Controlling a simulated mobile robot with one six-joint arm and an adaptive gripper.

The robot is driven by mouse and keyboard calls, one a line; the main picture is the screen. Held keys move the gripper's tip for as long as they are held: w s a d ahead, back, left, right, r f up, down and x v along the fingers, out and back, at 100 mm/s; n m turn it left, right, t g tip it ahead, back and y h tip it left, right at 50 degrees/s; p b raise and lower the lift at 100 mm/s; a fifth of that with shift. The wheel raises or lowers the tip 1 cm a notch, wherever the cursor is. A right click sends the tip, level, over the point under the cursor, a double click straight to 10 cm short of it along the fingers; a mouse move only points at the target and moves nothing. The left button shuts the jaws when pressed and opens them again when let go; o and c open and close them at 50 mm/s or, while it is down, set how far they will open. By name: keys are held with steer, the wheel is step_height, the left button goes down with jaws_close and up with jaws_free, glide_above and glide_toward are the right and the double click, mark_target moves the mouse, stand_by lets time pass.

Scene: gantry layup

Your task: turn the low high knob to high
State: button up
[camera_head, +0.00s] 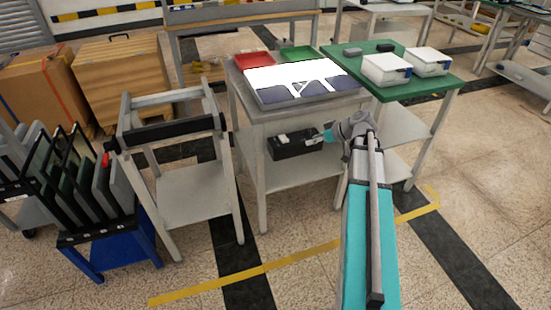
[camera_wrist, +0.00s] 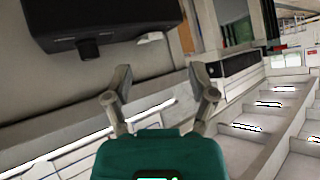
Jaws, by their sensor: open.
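A black box (camera_head: 288,148) sits under the top of the middle grey table in the head view. The wrist view shows the same black box (camera_wrist: 120,18) large at the upper left. A short dark round knob (camera_wrist: 89,48) sticks out from its face. I cannot read any low or high mark or tell the knob's setting. My gripper (camera_wrist: 163,84) is open with nothing between its fingers. The knob lies to the left of and above the left fingertip, apart from it. In the head view my gripper (camera_head: 322,136) is at the box's right end, and the knob cannot be made out.
A tray with white and dark pieces (camera_head: 300,82) lies on the table, with a red bin (camera_head: 254,60) and green bin (camera_head: 298,54) behind. A green-topped table (camera_head: 425,88) holds white boxes (camera_head: 386,69). A grey frame stand (camera_head: 190,185) is at left. The front floor is open.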

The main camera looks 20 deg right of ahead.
steer(key=s+a+r+m+g+h+p, duration=0.1)
steer(key=s+a+m+g+h+p, duration=0.1)
steer(key=s+a+p, duration=0.3)
steer(key=s+a+r+m+g+h+p, duration=0.2)
steer(key=s+a+g+h+p, duration=0.1)
steer(key=a, duration=0.9)
steer(key=shift+s+a+r+g+p, duration=0.15)
steer(key=shift+s+r+g+p, duration=0.15)
steer(key=shift+s+g+p, duration=0.55)
steer(key=shift+s+t, duration=0.25)
steer(key=shift+s, duration=0.1)
steer(key=s+a+r+m+g+h+p, duration=0.1)
steer(key=s+a+r+m+h+p, duration=0.1)
steer(key=r+p, duration=0.9)
steer(key=shift+s+a+r+h+p, duration=0.2)
steer(key=shift+s+a+h+p, duration=0.3)
steer(key=shift+s, duration=0.7)
